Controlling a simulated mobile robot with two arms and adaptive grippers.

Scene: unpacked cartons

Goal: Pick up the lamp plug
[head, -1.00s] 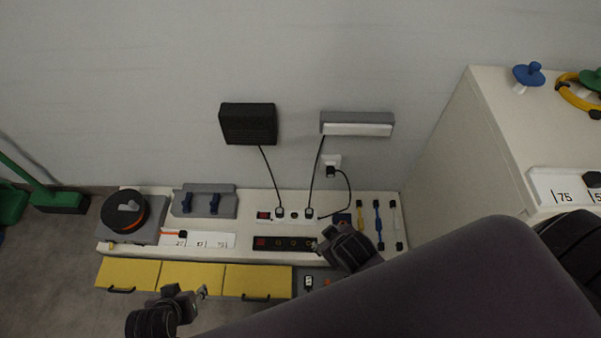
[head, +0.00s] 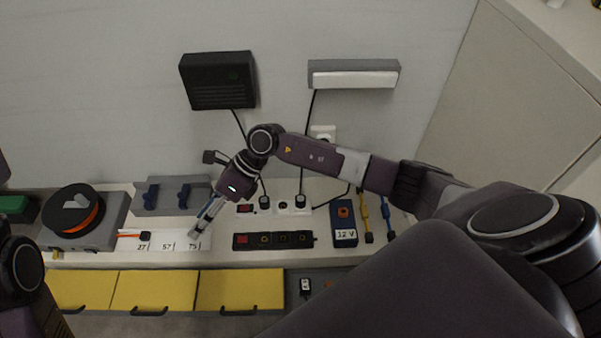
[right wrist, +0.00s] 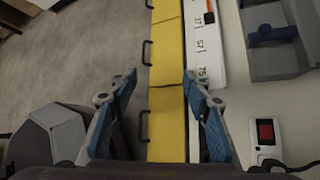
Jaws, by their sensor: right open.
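The lamp (head: 354,76) is a white bar under a grey housing on the wall. Its black cord drops behind my right arm, and a plug (head: 300,201), probably the lamp's, sits in the white socket strip (head: 283,209) on the bench. A second plug (head: 264,202), on the black box's cord, sits just left of it. My right gripper (head: 202,222) is open and empty, over the numbered white strip, left of both plugs. In the right wrist view its blue fingers (right wrist: 160,95) are spread above the yellow drawer fronts. My left gripper is out of view.
A black box (head: 218,80) hangs on the wall. The bench holds an orange cable reel (head: 73,212), a grey holder with blue handles (head: 170,196), a dark socket strip (head: 272,240) and a blue 12 V box (head: 343,224). Yellow drawers (head: 240,289) line the front.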

